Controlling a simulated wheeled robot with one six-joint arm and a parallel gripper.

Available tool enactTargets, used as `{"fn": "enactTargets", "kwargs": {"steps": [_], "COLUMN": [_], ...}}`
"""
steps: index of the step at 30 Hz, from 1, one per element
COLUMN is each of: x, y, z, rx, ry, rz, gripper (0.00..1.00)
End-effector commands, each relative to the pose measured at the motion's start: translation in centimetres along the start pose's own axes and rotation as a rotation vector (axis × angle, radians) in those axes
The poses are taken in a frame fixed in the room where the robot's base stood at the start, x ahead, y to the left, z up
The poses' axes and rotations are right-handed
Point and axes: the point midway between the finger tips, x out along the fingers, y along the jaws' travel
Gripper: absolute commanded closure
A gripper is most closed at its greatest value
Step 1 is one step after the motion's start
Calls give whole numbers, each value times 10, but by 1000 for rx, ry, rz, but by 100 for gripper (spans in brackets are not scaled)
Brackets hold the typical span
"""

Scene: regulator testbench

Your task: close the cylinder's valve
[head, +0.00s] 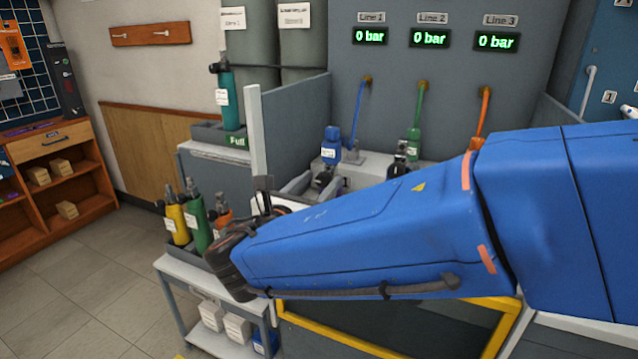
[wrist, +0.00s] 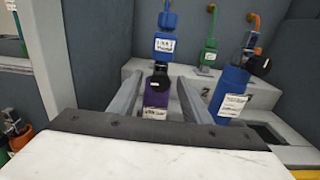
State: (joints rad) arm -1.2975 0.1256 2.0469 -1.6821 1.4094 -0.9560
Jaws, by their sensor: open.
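In the wrist view a purple cylinder (wrist: 157,96) with a black top (wrist: 159,77) stands upright under a blue regulator (wrist: 165,45) with a white label. My gripper (wrist: 161,82) is open, its two grey fingers on either side of the purple cylinder in the picture. I cannot tell whether they touch it. A blue cylinder (wrist: 229,95) with a black knob (wrist: 259,65) stands to the right. In the head view the blue regulator (head: 331,146) hangs at Line 1, and my arm hides most of the cylinders below. How far the valve is turned cannot be seen.
Displays for Line 1 (head: 370,37), Line 2 (head: 430,38) and Line 3 (head: 497,41) each read 0 bar. A green hose (head: 418,105) and orange hose (head: 485,108) hang right. A trolley (head: 215,282) with several cylinders stands left; a teal cylinder (head: 230,100) stands behind it.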

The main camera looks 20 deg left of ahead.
Motion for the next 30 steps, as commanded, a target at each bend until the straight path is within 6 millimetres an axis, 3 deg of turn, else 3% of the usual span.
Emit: {"fn": "enactTargets", "kwargs": {"steps": [9, 14, 15, 30], "x": [2, 2, 2, 2], "y": [0, 0, 0, -1], "z": [0, 0, 0, 0], "rx": [0, 0, 0, 125], "ry": [0, 0, 0, -1], "rz": [0, 0, 0, 0], "gripper": [56, 94, 98, 98]}}
